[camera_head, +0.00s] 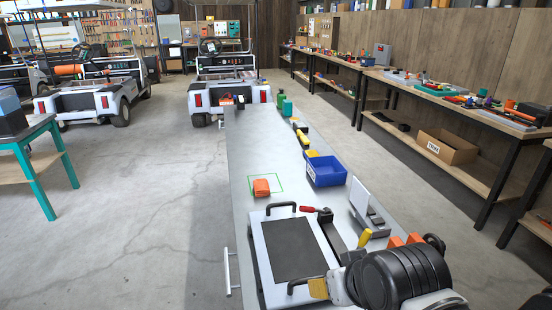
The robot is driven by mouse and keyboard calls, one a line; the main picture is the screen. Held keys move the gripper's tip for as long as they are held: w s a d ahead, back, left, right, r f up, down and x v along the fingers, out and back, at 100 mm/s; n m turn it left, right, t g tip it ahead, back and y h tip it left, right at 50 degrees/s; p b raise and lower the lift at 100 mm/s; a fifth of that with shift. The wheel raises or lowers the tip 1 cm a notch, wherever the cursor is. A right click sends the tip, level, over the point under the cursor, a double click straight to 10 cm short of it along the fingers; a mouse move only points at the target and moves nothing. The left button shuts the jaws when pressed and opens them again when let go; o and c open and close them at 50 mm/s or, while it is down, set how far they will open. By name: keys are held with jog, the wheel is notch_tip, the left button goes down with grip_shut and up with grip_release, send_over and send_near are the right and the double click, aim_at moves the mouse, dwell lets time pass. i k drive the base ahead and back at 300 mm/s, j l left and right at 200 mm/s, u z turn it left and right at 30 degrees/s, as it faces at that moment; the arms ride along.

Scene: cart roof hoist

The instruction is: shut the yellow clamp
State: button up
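A small yellow piece (364,238), which looks like the handle of the yellow clamp, sticks up at a slant at the right of the workbench (245,165). It is beside a dark bar and just beyond my arm. The clamp's lower part and jaw are too small or hidden to tell whether it is open or shut. A red-handled piece (308,209) lies nearby to the left, by a pale panel with a dark inset (294,250). My arm's black and white links fill the lower right; I cannot make out my gripper's fingers.
A blue bin (326,172) and an orange block (261,187) in a green outline are farther up the bench. A flat tan-yellow piece (318,288) is by the panel's lower right. Golf carts (228,92) stand behind. Open floor is left of the bench.

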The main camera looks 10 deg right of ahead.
aim_at(367, 236)
jog(key=k+l, duration=0.85)
jog(key=i, duration=0.8)
